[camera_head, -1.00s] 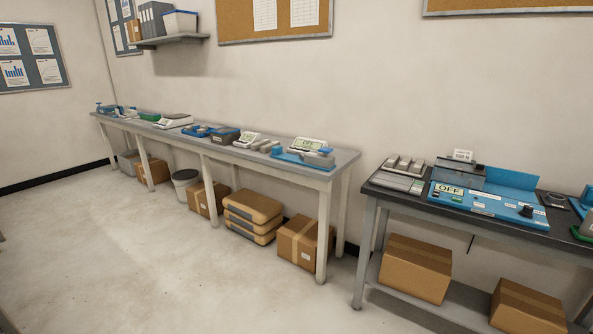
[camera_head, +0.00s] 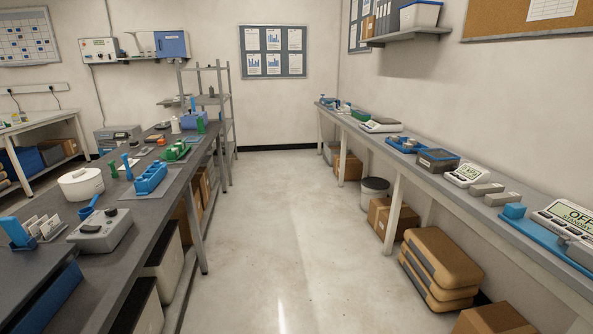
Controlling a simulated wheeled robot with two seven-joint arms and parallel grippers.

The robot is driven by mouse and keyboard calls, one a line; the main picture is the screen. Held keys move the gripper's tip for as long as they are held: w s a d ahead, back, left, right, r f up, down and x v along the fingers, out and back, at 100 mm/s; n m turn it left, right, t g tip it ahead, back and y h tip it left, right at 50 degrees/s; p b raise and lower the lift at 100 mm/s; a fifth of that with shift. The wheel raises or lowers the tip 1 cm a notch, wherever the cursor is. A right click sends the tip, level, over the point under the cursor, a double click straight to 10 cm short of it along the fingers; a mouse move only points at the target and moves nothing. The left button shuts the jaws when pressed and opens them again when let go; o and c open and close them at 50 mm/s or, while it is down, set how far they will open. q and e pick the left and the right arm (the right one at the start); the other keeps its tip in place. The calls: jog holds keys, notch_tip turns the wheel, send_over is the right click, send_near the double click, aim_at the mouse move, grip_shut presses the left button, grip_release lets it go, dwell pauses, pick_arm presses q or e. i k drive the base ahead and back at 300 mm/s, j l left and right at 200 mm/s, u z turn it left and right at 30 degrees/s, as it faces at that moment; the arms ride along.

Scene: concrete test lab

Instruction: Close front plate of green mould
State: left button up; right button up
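A green block-like item (camera_head: 176,151) lies on the left bench, toward its far end. A small upright green piece (camera_head: 201,126) stands beyond it, and another small green piece (camera_head: 114,169) is nearer, next to the blue mould-like block (camera_head: 150,178). A low green item (camera_head: 387,126) also sits on the far part of the right bench. All are too small to tell which is the green mould or whether any front plate is open. Neither of my grippers is in view.
The left bench (camera_head: 60,262) and right bench (camera_head: 440,172) flank a clear concrete aisle (camera_head: 275,230). A metal shelf rack (camera_head: 225,104) stands at the left bench's far end. Brown cases (camera_head: 440,264) and a bin (camera_head: 375,190) sit under the right bench.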

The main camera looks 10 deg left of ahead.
aim_at(190, 146)
jog(key=i+u, duration=0.45)
jog(key=i+l+u, duration=0.25)
jog(key=i+u, duration=0.15)
jog(key=i, duration=0.15)
jog(key=i+l+u, duration=1)
jog(key=i, duration=0.4)
jog(key=i+l+u, duration=0.15)
jog(key=i+l, duration=0.15)
jog(key=i, duration=0.25)
jog(key=i+l+u, duration=0.15)
jog(key=i+l, duration=0.2)
jog(key=i, duration=0.2)
